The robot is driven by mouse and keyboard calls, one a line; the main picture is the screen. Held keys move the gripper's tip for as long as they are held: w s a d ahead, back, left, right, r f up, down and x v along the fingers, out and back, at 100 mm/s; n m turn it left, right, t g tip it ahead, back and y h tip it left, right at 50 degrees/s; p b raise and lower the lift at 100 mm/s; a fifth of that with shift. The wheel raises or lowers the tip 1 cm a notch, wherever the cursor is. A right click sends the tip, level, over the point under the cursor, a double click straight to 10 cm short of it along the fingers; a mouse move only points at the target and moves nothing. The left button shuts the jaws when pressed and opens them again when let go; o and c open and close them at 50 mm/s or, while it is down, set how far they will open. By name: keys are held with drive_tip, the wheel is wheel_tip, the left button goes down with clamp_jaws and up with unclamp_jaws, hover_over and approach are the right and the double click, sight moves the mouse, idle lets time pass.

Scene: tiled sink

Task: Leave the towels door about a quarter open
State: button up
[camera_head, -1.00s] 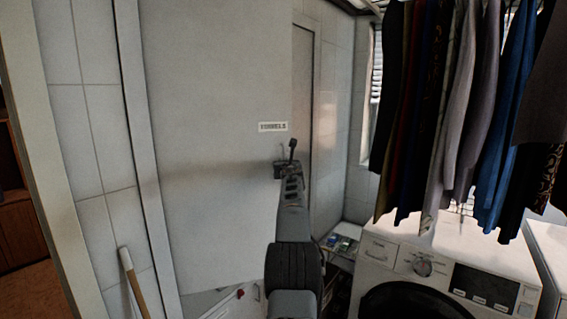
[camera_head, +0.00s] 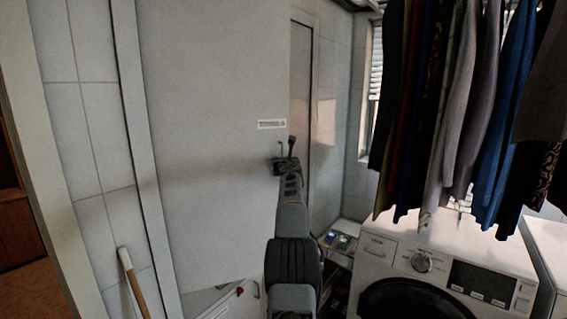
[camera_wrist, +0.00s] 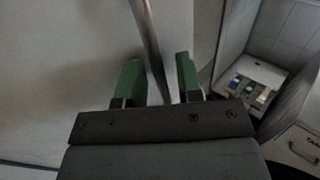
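The towels door (camera_head: 215,90) is a plain pale panel in the head view, with a small label (camera_head: 271,124) near its right edge. The door also fills the left of the wrist view (camera_wrist: 60,70). Its metal bar handle (camera_wrist: 149,38) runs down between the two green fingers of my gripper (camera_wrist: 159,75). The fingers are apart, with a gap on each side of the bar, so my gripper is open around the handle. In the head view my gripper (camera_head: 286,150) is at the door's right edge, below the label, and hides most of the handle.
A washing machine (camera_head: 440,262) stands at the lower right, under a row of hanging clothes (camera_head: 455,110). A wooden stick (camera_head: 136,285) leans at the lower left by the tiled wall (camera_head: 95,130). A shelf with small items (camera_wrist: 250,88) is right of the door.

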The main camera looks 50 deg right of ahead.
drive_tip(key=shift+s, duration=0.15)
drive_tip(key=b+v, duration=0.8)
drive_tip(key=v, duration=0.5)
drive_tip(key=shift+s+a+b, duration=0.15)
drive_tip(key=shift+a+b, duration=0.15)
drive_tip(key=shift+b, duration=0.05)
